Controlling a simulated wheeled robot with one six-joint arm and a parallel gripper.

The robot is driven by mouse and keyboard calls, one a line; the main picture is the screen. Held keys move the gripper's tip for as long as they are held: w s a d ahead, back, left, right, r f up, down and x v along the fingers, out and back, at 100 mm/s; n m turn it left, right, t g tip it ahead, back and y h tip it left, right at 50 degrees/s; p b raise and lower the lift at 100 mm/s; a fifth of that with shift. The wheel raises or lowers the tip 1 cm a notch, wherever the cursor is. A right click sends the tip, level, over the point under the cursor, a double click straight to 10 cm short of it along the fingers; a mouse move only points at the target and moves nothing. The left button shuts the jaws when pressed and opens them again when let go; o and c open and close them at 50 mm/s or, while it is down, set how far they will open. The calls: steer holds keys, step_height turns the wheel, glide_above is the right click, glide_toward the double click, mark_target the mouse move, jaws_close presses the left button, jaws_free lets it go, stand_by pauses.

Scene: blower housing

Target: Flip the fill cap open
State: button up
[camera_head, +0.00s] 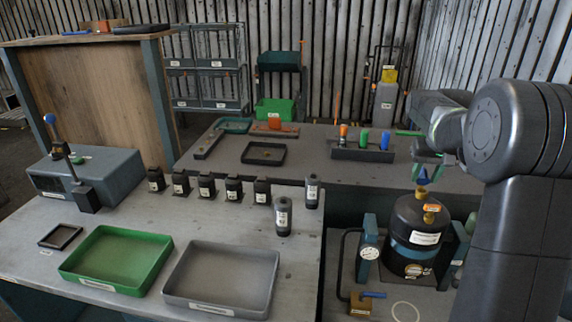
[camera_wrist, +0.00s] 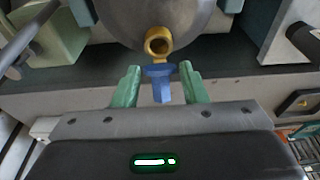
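A dark tank (camera_head: 408,238) with a teal band and white label stands at the right. A brass fitting with an orange tag (camera_head: 432,208) is on its top. In the wrist view a round brass neck (camera_wrist: 158,42) shows at the tank's edge. A blue T-shaped piece (camera_wrist: 160,72) sits just below it in the picture; the head view shows blue (camera_head: 422,175) above the tank. I cannot tell whether this is the fill cap. My gripper (camera_wrist: 160,88) is open, its green fingers on either side of the blue piece with gaps. It also shows above the tank (camera_head: 426,164).
Teal side posts (camera_head: 368,248) flank the tank. A small brass valve with a blue lever (camera_head: 362,303) is at its lower left. A dark bench (camera_head: 325,190) with a rack of coloured parts (camera_head: 362,153) lies behind. A green tray (camera_head: 117,257) and a grey tray (camera_head: 222,280) are at the left.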

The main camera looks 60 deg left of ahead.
steer(key=shift+s+d+f+t+y+b, duration=0.35)
steer(key=shift+t+y+b, duration=0.3)
steer(key=shift+b, duration=2.4)
